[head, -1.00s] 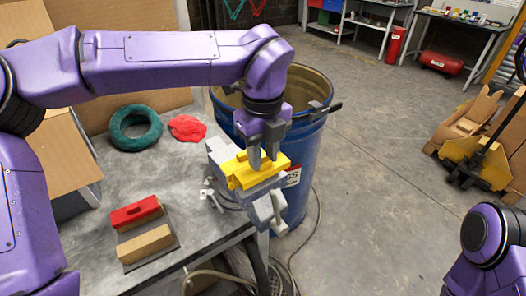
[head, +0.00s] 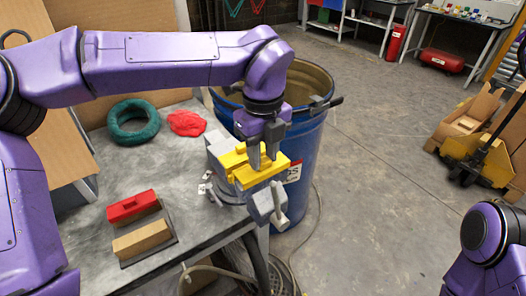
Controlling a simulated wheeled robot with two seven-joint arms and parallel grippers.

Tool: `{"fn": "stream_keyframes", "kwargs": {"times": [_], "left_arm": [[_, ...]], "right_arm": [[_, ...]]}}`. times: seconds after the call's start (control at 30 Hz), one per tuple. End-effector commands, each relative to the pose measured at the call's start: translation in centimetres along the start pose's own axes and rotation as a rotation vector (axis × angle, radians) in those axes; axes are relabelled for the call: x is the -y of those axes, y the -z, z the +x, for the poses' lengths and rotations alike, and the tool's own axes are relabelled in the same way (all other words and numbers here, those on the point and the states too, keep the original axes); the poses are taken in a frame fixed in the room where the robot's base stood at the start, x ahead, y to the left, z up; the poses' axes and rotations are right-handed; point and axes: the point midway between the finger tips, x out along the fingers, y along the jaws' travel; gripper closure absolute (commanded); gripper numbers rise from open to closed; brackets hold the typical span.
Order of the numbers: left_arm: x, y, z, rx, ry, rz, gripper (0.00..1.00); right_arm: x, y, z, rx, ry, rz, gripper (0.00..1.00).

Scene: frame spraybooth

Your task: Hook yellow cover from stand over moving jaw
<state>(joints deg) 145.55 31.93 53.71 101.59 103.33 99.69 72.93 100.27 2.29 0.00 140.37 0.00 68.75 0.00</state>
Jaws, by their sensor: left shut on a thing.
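My left gripper (head: 263,160) is shut on a yellow cover (head: 262,174) above the grey vise (head: 218,148) at the bench corner. The cover lies at the front, moving jaw (head: 267,204); I cannot tell whether it touches or only hovers, as its underside is hidden. Another yellow piece (head: 230,160) shows just behind it on the vise, partly hidden by the fingers. A dark stand (head: 150,243) on the bench holds a red cover (head: 132,205) and a wooden block (head: 141,240). My right gripper is out of view; only part of its arm shows at lower right.
A blue drum (head: 308,150) stands right behind the vise, with a dark handle at its rim. A green ring (head: 134,122) and a red cloth (head: 187,123) lie at the back of the bench (head: 100,236). Open floor lies to the right, with a yellow pallet jack (head: 478,160) beyond.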

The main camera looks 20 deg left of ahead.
Motion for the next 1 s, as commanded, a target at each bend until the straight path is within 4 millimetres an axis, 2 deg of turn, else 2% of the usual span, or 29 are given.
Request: {"fn": "stream_keyframes", "kwargs": {"times": [0.6, 0.9, 0.93, 1.0], "left_arm": [[0.0, 0.0, 1.7, 0.000, 0.000, 0.000, 1.00], [0.0, 0.0, 1.7, 0.000, 0.000, 0.000, 1.00], [0.0, 0.0, 1.7, 0.000, 0.000, 0.000, 0.64], [0.0, 0.0, 1.7, 0.000, 0.000, 0.000, 0.41]], "right_arm": [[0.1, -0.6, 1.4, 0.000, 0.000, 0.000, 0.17], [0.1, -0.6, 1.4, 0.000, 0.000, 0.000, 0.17], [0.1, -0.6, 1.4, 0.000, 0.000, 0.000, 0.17], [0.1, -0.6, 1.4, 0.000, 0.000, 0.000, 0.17]]}}
